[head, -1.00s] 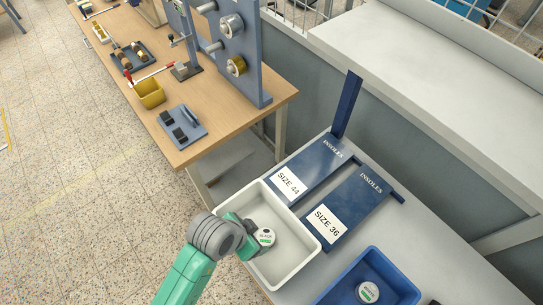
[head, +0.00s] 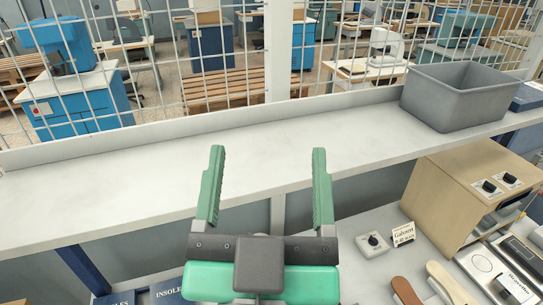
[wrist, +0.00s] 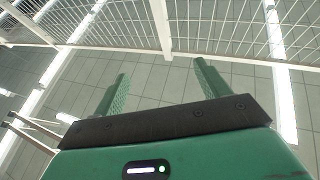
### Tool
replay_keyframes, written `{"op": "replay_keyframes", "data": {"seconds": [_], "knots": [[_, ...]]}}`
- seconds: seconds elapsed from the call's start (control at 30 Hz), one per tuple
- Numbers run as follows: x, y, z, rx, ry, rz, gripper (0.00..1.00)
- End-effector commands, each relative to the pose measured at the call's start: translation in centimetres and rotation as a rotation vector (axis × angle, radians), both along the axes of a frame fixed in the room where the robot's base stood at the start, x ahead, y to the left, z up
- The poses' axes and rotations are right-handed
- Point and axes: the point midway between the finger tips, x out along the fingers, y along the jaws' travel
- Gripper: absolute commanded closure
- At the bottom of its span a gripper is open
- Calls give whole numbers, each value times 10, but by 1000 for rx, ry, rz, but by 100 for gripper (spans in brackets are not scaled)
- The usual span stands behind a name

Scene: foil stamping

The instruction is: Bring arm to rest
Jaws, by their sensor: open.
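My gripper (head: 266,190) is open and empty in the head view, its two green fingers pointing up and wide apart. It is raised in front of the pale shelf (head: 130,170), and nothing is between the fingers. In the wrist view, my gripper (wrist: 160,85) also shows both fingers apart, with a wire mesh fence and a tiled surface beyond them. The rest of the arm is hidden behind the gripper in the head view.
A grey bin (head: 460,95) stands on the shelf at the right. Below it are a wooden box with knobs (head: 470,190), a small control box (head: 373,244) and a sign (head: 403,234). A mesh fence (head: 230,60) rises behind the shelf.

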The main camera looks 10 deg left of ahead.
Motion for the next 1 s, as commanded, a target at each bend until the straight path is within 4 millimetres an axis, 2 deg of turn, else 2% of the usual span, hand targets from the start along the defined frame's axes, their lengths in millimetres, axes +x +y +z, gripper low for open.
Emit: {"op": "replay_keyframes", "data": {"seconds": [0.03, 0.13, 0.23, 0.5, 0.57, 0.67, 0.83, 0.9, 1.0], "knots": [[-10, -13, 21, 1, -64, -25, 25], [-23, -28, 44, -1, -138, -53, 25], [-28, -31, 50, -2, -159, -61, 25], [-26, -30, 50, -2, -154, -58, 25], [-26, -30, 66, 0, -153, -57, 25], [-26, -29, 102, 4, -152, -52, 25], [-26, -28, 175, 14, -149, -43, 25], [-26, -27, 192, 18, -149, -39, 25], [-26, -27, 192, 19, -148, -37, 25]]}}
